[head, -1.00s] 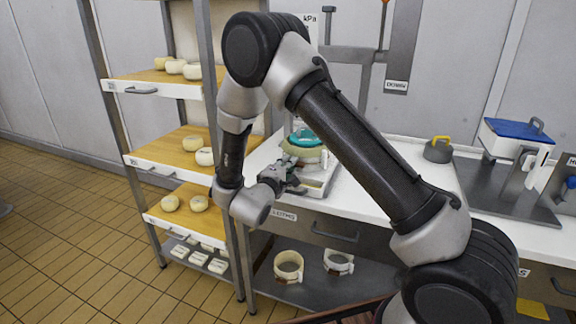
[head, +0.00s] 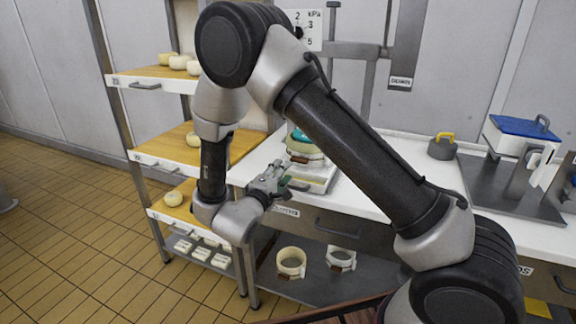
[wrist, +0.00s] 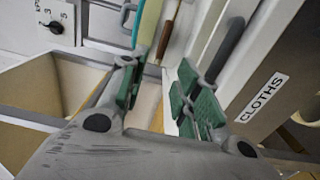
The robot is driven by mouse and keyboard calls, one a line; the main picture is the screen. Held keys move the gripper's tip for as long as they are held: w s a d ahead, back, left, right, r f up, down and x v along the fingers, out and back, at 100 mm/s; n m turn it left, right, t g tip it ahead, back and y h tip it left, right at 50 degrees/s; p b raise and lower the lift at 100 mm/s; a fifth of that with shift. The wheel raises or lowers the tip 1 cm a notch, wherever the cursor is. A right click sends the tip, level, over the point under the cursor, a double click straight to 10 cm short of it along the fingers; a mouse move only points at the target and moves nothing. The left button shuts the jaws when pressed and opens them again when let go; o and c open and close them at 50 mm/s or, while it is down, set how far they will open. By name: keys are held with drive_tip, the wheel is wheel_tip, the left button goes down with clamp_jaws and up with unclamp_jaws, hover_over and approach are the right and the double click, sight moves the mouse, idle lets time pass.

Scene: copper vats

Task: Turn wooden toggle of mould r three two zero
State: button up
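A round cream mould (head: 304,154) with a teal top (head: 300,136) stands on a pale scale-like base on the white counter, partly hidden behind my arm. A small brown piece shows on its front, maybe the wooden toggle; no number is readable. In the wrist view the mould's cream and teal side (wrist: 148,22) shows at the top edge, with a thin brown strip (wrist: 168,38) beside it. My gripper (head: 280,178) is just in front of and below the mould, apart from it. In the wrist view its green-padded fingers (wrist: 160,92) are spread with nothing held between them.
A shelf rack (head: 160,158) with pale cheeses stands left of the counter. Two more round moulds (head: 291,262) (head: 341,259) sit on the lower shelf. A drawer front labelled CLOTHS (wrist: 264,97) is close to my gripper. A blue-lidded device (head: 520,135) stands at the right.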

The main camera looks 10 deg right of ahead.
drive_tip(key=v, duration=0.4)
drive_tip(key=shift+d, duration=0.1)
